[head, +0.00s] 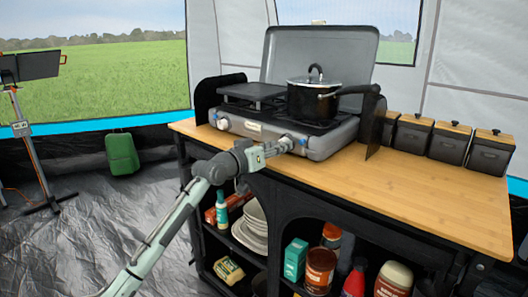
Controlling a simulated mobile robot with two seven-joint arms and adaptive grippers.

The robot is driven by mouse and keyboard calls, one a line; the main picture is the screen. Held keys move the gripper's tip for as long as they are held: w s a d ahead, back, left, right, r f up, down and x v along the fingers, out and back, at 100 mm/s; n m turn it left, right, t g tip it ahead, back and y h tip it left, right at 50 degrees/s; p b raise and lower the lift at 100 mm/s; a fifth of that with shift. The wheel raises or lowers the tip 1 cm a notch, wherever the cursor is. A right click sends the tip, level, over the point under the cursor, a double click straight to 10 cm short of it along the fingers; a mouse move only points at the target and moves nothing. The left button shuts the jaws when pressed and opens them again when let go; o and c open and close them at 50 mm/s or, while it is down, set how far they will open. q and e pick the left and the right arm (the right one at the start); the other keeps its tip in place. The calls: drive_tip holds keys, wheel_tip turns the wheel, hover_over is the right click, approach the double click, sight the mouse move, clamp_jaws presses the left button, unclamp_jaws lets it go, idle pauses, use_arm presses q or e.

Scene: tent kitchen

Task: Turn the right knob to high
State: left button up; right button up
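A grey camping stove (321,143) with its lid raised stands on the wooden counter (420,196). The left knob (220,123) shows clearly on its front panel. The right knob (303,141) is mostly hidden behind the fingertips of my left gripper (288,144). That gripper reaches in from the left and is at the right knob; I cannot tell whether it touches or grips it. The knob's setting is not readable. My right gripper is out of view.
A black pot (312,100) with a lid sits on the stove's right side, its handle pointing right. Dark canisters with wooden lids (447,140) line the counter's back right. Shelves below hold plates (252,225), jars and bottles. The counter's right front is clear.

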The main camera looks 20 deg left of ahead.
use_arm(q)
drive_tip(key=f+v, duration=0.1)
drive_tip(key=v, duration=0.9)
drive_tip(key=shift+s+r, duration=0.25)
drive_tip(key=shift+r, duration=0.25)
drive_tip(key=shift+a, duration=0.15)
drive_tip(key=s+a+f+g+y, duration=0.15)
drive_tip(key=s+f, duration=0.25)
drive_tip(key=f, duration=0.8)
drive_tip(key=s+f+g+y, duration=0.1)
drive_tip(key=s+f+g, duration=0.2)
drive_tip(key=f, duration=0.9)
drive_tip(key=s+a+f+g+y, duration=0.15)
drive_tip(key=s+f, duration=0.25)
drive_tip(key=f, duration=0.8)
drive_tip(key=s+d+f+g+y, duration=0.1)
drive_tip(key=s+f+g, duration=0.3)
drive_tip(key=s+f, duration=0.7)
drive_tip(key=s+d+f+m+g+y, duration=0.1)
drive_tip(key=s+f+g, duration=0.3)
drive_tip(key=s+f, duration=0.7)
drive_tip(key=s, duration=0.6)
drive_tip(key=shift+f+y, duration=0.3)
drive_tip(key=shift+f, duration=0.05)
